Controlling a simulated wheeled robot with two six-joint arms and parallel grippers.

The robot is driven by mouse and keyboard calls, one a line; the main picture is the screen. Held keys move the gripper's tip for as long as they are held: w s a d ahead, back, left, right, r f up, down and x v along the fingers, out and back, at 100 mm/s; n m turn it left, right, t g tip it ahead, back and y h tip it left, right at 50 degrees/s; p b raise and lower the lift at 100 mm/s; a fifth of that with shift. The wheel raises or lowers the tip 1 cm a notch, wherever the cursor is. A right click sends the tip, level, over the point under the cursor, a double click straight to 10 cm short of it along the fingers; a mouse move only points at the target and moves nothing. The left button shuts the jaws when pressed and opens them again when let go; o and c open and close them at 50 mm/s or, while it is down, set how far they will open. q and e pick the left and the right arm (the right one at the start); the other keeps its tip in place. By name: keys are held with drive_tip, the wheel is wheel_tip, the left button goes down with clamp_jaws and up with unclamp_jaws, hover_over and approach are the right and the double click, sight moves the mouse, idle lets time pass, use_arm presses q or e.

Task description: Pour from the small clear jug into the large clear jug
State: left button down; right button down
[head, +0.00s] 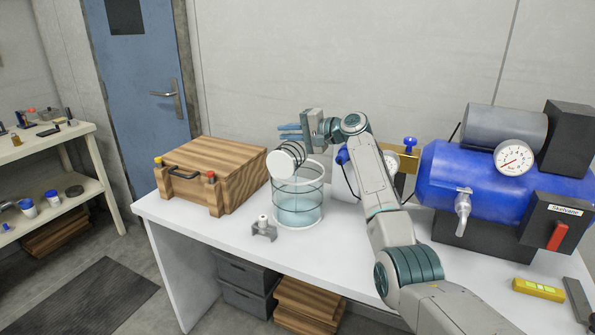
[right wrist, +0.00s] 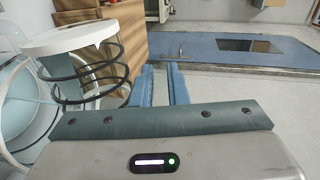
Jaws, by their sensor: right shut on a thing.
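The large clear jug (head: 298,214) stands upright on the white table, with pale blue liquid in its lower part. The small clear jug (head: 296,157) is strongly tilted over the large jug's rim. Its white round end faces left and towards the head camera. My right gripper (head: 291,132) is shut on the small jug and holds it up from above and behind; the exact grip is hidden. In the right wrist view the small jug (right wrist: 92,75), with dark rings, shows left of the fingers (right wrist: 162,85). I cannot tell whether liquid is flowing. My left gripper is not in view.
A wooden case (head: 217,169) stands left of the jugs. A small grey bracket (head: 264,231) lies in front of the large jug. A blue tank (head: 479,187) with a gauge fills the right side. A yellow level (head: 538,289) lies at the front right.

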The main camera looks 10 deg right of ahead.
sight(281, 150)
drive_tip(key=shift+w+d+r, duration=0.1)
drive_tip(key=shift+w, duration=0.1)
idle(0.3)
drive_tip(key=shift+s+a+f+n, duration=0.25)
drive_tip(key=shift+s+a+n, duration=0.15)
drive_tip(key=shift+s, duration=0.2)
drive_tip(key=shift+s+a+f+n, duration=0.2)
drive_tip(key=shift+s+a+n, duration=0.2)
drive_tip(key=shift+s, duration=0.2)
drive_tip(key=shift+s+a+r+n+t, duration=0.1)
drive_tip(key=shift+s+a+n+t, duration=0.1)
drive_tip(key=shift+s, duration=0.2)
drive_tip(key=shift+s+a+r+n+t, duration=0.1)
drive_tip(key=shift+s+a+n+t, duration=0.1)
drive_tip(key=shift+s, duration=0.2)
drive_tip(key=s+a+f+n+t, duration=0.3)
drive_tip(key=s+a+f+n, duration=0.3)
drive_tip(key=s+n, duration=0.4)
drive_tip(key=shift+f+n, duration=0.85)
drive_tip(key=shift+n, duration=0.65)
